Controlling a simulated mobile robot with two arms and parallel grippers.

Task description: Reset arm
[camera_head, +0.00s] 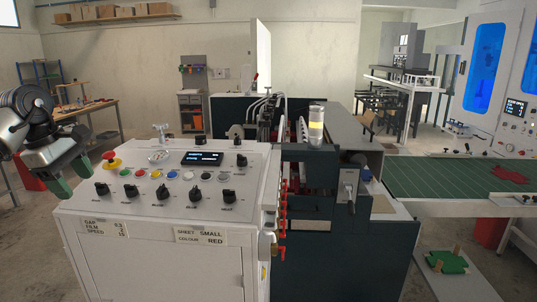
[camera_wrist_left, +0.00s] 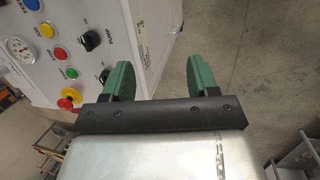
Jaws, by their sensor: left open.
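My left gripper (camera_head: 71,182) is at the left of the head view, beside the control panel's left edge. Its two green-padded fingers are apart with nothing between them. In the left wrist view the open left gripper (camera_wrist_left: 160,80) shows with the panel's corner and the floor beyond it. The white control panel (camera_head: 150,212) carries several black knobs, coloured buttons, a small display and a gauge. The red and yellow emergency stop (camera_head: 111,160) is the control nearest to my left gripper; it also shows in the left wrist view (camera_wrist_left: 70,97). My right gripper is not seen.
A dark machine body (camera_head: 335,260) with red valves joins the panel cabinet on the right. A green conveyor (camera_head: 430,178) with a red piece stands further right. A workbench (camera_head: 95,107) is behind my left arm. Open floor (camera_head: 30,250) lies left of the cabinet.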

